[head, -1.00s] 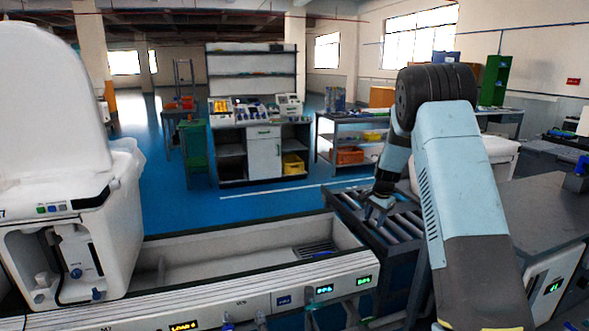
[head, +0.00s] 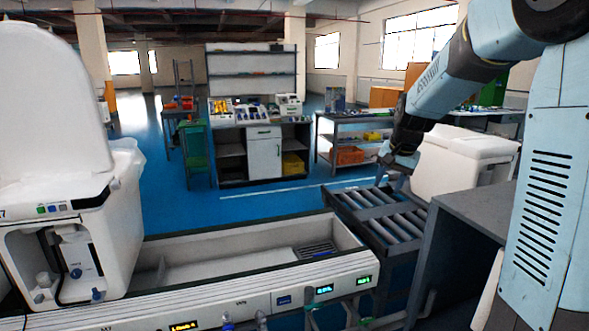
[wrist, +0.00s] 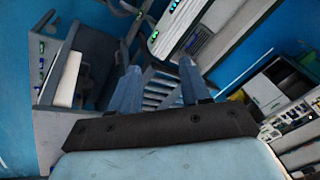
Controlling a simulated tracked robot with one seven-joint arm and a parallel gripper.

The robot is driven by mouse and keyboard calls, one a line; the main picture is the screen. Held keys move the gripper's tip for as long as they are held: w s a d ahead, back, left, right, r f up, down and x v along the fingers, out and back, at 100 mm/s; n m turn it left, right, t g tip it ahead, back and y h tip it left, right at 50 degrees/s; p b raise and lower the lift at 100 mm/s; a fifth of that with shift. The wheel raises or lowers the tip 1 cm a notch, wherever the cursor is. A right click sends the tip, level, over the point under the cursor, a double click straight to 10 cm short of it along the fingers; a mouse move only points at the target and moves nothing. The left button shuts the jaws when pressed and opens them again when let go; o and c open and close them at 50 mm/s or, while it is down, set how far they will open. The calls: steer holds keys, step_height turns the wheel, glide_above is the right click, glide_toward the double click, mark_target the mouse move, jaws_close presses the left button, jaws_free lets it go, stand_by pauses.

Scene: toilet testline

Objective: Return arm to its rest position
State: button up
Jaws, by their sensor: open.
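My arm rises at the right of the head view, bends at the top and slopes down to the left. My gripper (head: 398,160) hangs at its end above the roller conveyor (head: 385,212). In the wrist view my gripper (wrist: 158,85) shows two blue-grey fingers set apart with nothing between them. Conveyor rollers (wrist: 160,90) show beyond the gap. In the head view the fingertips are small and dark, and their gap is hard to make out.
A white toilet (head: 75,190) stands at the left on the test line (head: 230,290). A white boxy unit (head: 465,160) is right of my gripper. A grey table (head: 475,215) stands near my arm. Shelving (head: 250,70) stands at the back. Blue floor is open between.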

steer(key=s+a+r+n+t, duration=0.1)
steer(key=s+r+n, duration=0.1)
steer(key=s, duration=1.3)
steer(key=s+a+r+n+t+h, duration=0.1)
steer(key=s+r+n, duration=0.2)
steer(key=s, duration=1.2)
steer(key=shift+s+n, duration=0.35)
steer(key=shift+n, duration=0.05)
steer(key=shift+a, duration=0.1)
